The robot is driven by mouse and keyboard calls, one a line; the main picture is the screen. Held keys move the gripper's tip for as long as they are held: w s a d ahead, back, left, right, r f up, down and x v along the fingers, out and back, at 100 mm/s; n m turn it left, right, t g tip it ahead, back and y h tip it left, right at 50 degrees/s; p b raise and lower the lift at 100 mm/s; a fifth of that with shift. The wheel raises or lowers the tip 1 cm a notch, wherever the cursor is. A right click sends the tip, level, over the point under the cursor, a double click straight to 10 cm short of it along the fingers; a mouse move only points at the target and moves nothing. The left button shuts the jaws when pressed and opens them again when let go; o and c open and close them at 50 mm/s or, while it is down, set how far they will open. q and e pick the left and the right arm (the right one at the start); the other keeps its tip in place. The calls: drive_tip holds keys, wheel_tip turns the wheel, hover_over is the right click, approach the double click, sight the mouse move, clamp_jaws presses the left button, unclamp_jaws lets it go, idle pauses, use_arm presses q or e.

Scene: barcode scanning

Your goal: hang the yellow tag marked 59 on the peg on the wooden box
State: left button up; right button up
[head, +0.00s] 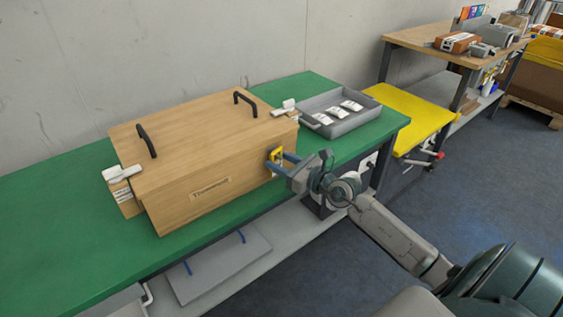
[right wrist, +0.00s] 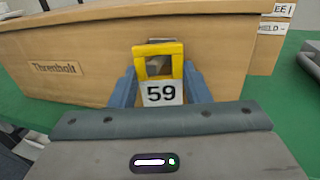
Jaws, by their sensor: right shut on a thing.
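The wooden box (head: 215,160) stands on the green table, with two black handles on its lid and a name label on its front. My right gripper (head: 276,162) is at the right end of the box's front face. It is shut on the yellow tag (right wrist: 159,48), whose white plate reads 59 in the right wrist view. The tag is upright, with its square opening above the number. The tag (head: 276,154) is close against the box front; I cannot tell if it touches. The peg is not clearly visible; something brownish shows through the tag's opening. My left gripper is not in view.
A grey tray (head: 340,112) with several white packets sits right of the box on the green table (head: 50,215). White-topped labelled pieces flank the box ends. A yellow platform (head: 415,115) and a wooden workbench (head: 420,38) stand at the back right.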

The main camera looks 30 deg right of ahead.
drive_tip(key=o, duration=0.9)
drive_tip(key=shift+o, duration=0.7)
drive_tip(key=shift+r, duration=0.1)
drive_tip(key=shift+s+d, duration=0.25)
drive_tip(key=shift+s, duration=0.2)
drive_tip(key=v, duration=1)
drive_tip(key=shift+a, duration=0.2)
